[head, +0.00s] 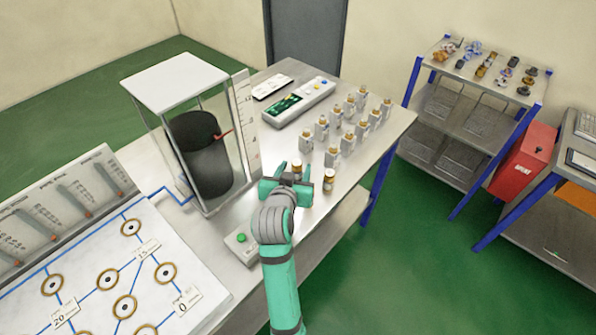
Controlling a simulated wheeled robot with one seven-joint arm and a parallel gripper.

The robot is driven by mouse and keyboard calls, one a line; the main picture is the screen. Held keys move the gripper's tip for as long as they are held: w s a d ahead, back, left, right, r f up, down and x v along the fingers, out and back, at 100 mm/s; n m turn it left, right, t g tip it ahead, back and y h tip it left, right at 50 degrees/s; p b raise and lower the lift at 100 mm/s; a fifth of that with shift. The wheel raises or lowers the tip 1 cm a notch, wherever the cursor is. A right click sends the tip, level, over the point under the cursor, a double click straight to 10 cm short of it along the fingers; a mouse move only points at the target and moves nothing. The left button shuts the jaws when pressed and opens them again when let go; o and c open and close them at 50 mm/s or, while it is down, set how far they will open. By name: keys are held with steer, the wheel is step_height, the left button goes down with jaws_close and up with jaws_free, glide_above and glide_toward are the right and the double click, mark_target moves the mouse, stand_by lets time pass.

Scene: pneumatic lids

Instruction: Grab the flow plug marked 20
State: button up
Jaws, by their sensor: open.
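Several flow plugs, grey-white blocks with brass tops (348,108), stand in rows on the bench to the upper right of my gripper. Two smaller brass-and-white pieces are nearer: one (329,182) stands just right of my gripper, and another (297,170) shows at its fingers. My green and grey gripper (291,174) is open, low over the bench. I cannot tell whether it touches the piece at its fingers. Markings on the plugs are too small to read, so the one marked 20 cannot be picked out. My arm hides part of the bench.
A board (200,262) with brass rings and a 20 label (64,314) lies at lower left. A clear tank with a black cylinder (205,165) stands left of my gripper. A control box (300,102) sits behind. A green-button box (241,241) is near my arm.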

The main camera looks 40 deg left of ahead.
mark_target(297, 162)
steer(key=x, duration=0.4)
steer(key=shift+w+a+f, duration=0.1)
jaws_close()
